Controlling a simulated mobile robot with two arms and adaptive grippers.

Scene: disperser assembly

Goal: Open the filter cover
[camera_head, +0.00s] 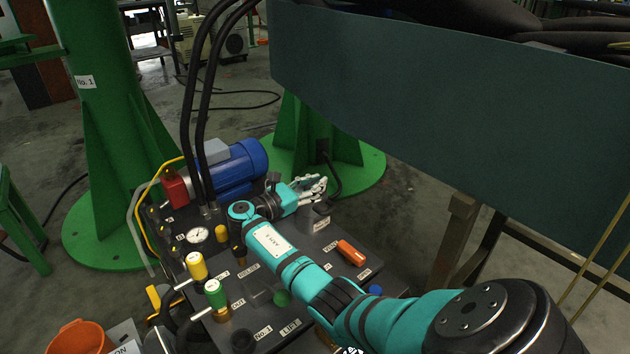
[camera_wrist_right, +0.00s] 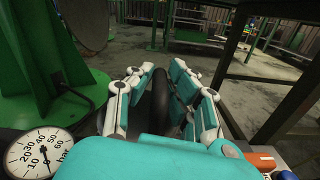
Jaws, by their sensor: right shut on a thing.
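My right gripper (camera_head: 315,186) reaches across the black machine panel (camera_head: 335,278) to its far edge. In the right wrist view its white and teal fingers (camera_wrist_right: 158,76) stand on both sides of a black rounded part (camera_wrist_right: 157,103) and are shut on it. This part looks like the filter cover, but its lower end is hidden by my gripper. I cannot tell whether it is raised from its seat. In the head view my gripper hides it. My left gripper is not in view.
A blue motor (camera_head: 238,168) and black hoses stand left of my right gripper. The panel carries a gauge (camera_head: 197,236), yellow and green knobs, and an orange handle (camera_head: 351,252). A large dark green tank (camera_head: 450,105) overhangs the right side. A green column (camera_head: 105,150) stands at left.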

